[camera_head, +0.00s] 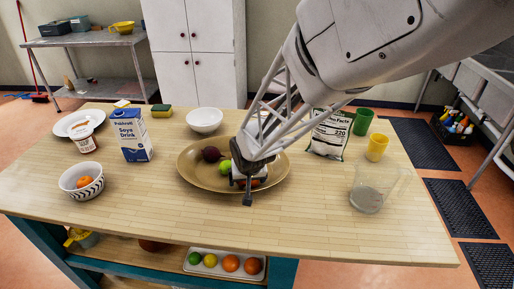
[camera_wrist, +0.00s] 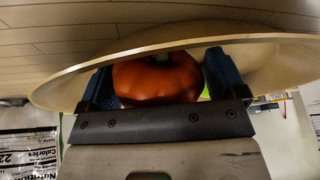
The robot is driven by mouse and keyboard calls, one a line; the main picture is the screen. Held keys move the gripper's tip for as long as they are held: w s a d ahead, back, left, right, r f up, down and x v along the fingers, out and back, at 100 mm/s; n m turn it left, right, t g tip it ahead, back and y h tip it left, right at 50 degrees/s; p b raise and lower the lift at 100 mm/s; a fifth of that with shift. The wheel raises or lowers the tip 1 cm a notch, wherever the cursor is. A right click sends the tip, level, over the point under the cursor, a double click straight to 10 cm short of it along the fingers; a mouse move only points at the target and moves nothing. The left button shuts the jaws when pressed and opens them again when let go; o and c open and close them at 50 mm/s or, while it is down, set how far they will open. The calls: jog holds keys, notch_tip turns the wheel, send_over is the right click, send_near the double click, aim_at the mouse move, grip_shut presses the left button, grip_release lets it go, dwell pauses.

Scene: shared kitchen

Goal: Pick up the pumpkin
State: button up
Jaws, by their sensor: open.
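The pumpkin (camera_wrist: 157,80) is orange-red with a dark stem and sits in the wide tan dish (camera_head: 196,176). In the wrist view it lies between the two blue-dark fingers of my gripper (camera_wrist: 160,75), which is open around it. I cannot tell whether the fingers touch its sides. In the head view my gripper (camera_head: 247,190) reaches down into the right half of the dish and hides most of the pumpkin. The dish rim (camera_wrist: 130,52) spans the wrist view above and beside the fingers.
A dark plum-like fruit (camera_head: 211,154) and a green fruit (camera_head: 225,167) lie left of my gripper in the dish. A white bowl (camera_head: 204,122) stands behind. A chip-like bag (camera_head: 331,134), a yellow cup (camera_head: 377,148) and a clear jug (camera_head: 368,198) stand right.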

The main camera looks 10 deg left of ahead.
jog(key=c, duration=0.8)
jog(key=shift+r, duration=0.15)
jog(key=shift+r, duration=4.9)
